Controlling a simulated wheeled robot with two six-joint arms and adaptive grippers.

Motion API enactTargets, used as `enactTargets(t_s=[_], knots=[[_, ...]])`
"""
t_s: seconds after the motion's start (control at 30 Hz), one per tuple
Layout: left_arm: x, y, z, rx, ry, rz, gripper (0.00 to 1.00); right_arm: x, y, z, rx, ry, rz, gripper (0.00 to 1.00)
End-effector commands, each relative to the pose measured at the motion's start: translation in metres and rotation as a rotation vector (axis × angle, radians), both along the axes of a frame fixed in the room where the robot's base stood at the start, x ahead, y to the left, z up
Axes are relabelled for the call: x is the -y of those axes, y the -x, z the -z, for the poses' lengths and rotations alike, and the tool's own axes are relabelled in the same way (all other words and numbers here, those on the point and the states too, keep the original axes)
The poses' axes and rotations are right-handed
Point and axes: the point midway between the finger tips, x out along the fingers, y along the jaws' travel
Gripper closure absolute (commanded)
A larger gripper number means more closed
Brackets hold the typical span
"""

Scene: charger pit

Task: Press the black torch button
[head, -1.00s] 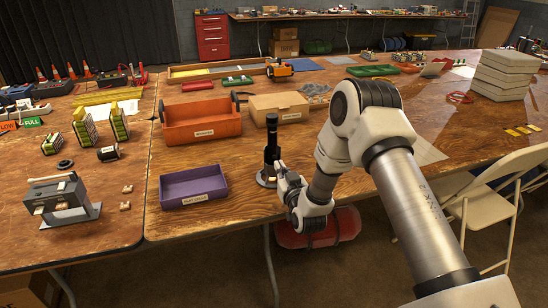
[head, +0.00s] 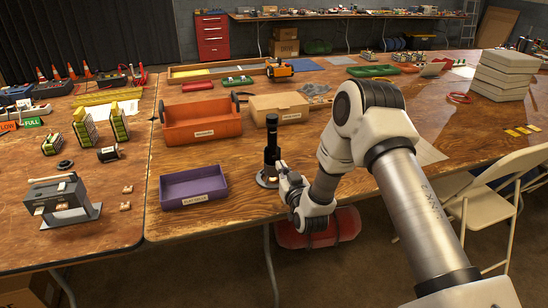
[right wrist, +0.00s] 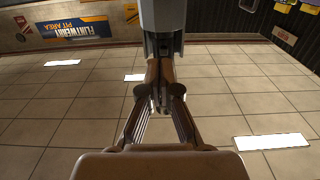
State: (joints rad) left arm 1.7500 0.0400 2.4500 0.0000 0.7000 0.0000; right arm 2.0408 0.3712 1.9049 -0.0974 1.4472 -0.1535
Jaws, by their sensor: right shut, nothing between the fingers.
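The black torch (head: 271,142) stands upright on a round grey base (head: 262,181) near the table's front edge. My right gripper (head: 281,170) is shut and empty, just right of the torch's lower part. Its closed fingertips (right wrist: 160,88) show in the right wrist view, pointing at a grey upright body (right wrist: 162,16), which seems to be the torch. I cannot tell whether they touch it. The button itself is too small or hidden to make out. My left gripper is out of view.
A purple tray (head: 163,193) lies left of the torch. An orange bin (head: 170,135) and a cardboard box (head: 262,108) stand behind. A folding chair (head: 480,205) stands at the right.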

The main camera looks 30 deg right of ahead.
Motion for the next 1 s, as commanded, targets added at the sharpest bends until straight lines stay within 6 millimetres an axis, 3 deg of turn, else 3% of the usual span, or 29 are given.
enactTargets(t_s=[1.0], knots=[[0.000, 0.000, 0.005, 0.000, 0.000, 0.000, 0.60, 0.003, -0.015, 0.000, 0.001, 0.001, 0.000, 1.00]])
